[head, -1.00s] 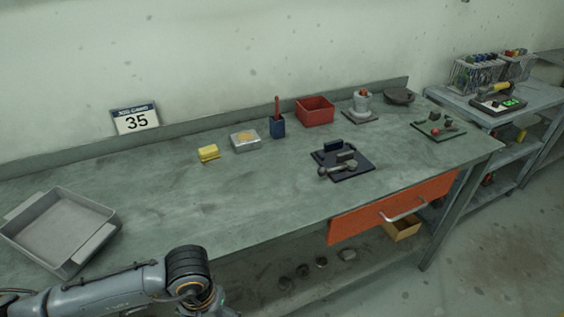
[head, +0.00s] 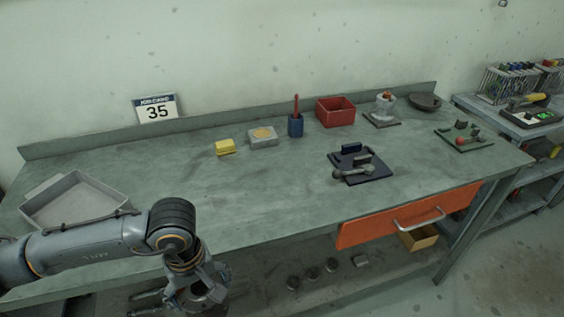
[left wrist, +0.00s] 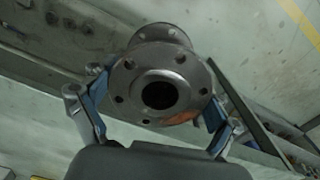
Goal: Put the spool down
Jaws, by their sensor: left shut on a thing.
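The spool (left wrist: 160,88) is a grey metal pipe piece with round, bolt-holed flanges, and a reddish-brown patch shows on its near flange in the left wrist view. My left gripper (left wrist: 155,115) is shut on it, with a blue-padded finger on each side. In the head view my left gripper (head: 195,290) hangs at the bottom, in front of the workbench (head: 240,200)'s front edge. The spool is hard to make out there. My right gripper is not in view.
A grey tray (head: 75,198) sits at the bench's left, partly behind my arm. A dark fixture plate (head: 378,176), yellow block (head: 225,147), red bin (head: 335,111) and blue cup (head: 295,126) stand farther right. The bench's middle front is bare. An orange drawer (head: 410,215) is below.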

